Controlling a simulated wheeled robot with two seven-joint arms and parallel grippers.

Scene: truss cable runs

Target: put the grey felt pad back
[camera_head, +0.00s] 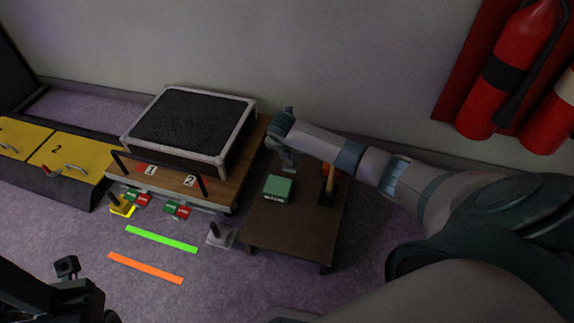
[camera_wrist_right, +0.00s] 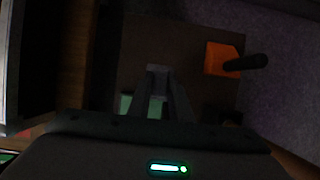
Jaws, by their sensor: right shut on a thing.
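My right gripper (camera_head: 288,160) reaches down over the dark brown low table, near its back left part. In the right wrist view its fingers (camera_wrist_right: 157,90) are closed together on a small light grey piece (camera_wrist_right: 157,80), which I take for the grey felt pad. The fingers hide most of it, and its height above the table is hard to judge. A green block (camera_head: 278,188) lies on the table just in front of the gripper; it also shows partly behind the fingers in the wrist view (camera_wrist_right: 126,104). Dark parts of my left arm show at the lower left; its jaws are unclear.
The dark table (camera_head: 290,235) also bears an orange block (camera_wrist_right: 220,60) with a black handle. A wooden bench (camera_head: 245,165) with a black-topped frame (camera_head: 190,120) stands to its left. A grey block (camera_head: 221,237) with a dark handle stands on the floor. Fire extinguishers (camera_head: 505,75) hang at right.

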